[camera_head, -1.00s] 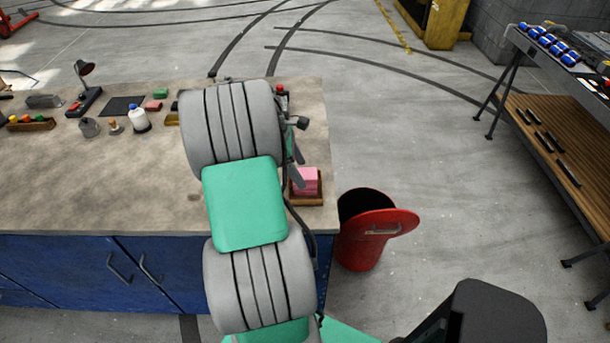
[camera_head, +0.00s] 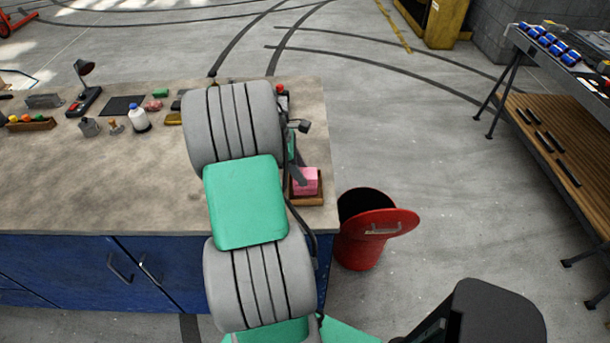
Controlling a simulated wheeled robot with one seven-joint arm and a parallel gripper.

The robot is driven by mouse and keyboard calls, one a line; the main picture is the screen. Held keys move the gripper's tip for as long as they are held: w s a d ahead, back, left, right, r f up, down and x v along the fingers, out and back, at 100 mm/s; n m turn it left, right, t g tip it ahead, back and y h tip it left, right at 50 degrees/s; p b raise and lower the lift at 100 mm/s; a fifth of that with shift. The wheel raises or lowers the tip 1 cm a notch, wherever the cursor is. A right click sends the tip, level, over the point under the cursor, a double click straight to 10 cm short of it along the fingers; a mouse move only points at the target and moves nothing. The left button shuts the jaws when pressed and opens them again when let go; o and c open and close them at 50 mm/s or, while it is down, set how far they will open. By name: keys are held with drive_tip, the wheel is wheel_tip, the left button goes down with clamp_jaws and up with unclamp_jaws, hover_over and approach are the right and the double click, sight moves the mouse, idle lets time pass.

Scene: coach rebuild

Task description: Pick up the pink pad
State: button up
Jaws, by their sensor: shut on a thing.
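The pink pad (camera_head: 307,182) is a small block of pink sheets in a shallow wooden tray (camera_head: 308,201) at the right end of the workbench. My gripper (camera_head: 299,177) is at the pad's left side, mostly hidden behind my own arm. One dark finger shows against the pad, and the jaws are shut on it. The far finger and the pad's left edge are hidden. The pad still appears low, in or just over the tray; I cannot tell if it is clear of the tray floor.
A red bin (camera_head: 362,240) with a tilted lid stands on the floor beside the bench's right end. A white bottle (camera_head: 138,118), a lamp (camera_head: 86,88) and other small items stand on the bench's left and back.

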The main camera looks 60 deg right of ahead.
drive_tip(key=shift+c, duration=1.3)
drive_tip(key=shift+r, duration=0.25)
wheel_tip(320, 180, up, 2)
drive_tip(key=shift+w+d+r+b, duration=0.1)
drive_tip(key=shift+r+b, duration=0.1)
drive_tip(key=shift+b, duration=0.1)
drive_tip(key=s+a+r, duration=0.2)
drive_tip(key=a+r, duration=0.8)
drive_tip(key=a, duration=0.4)
drive_tip(key=shift+s, duration=0.35)
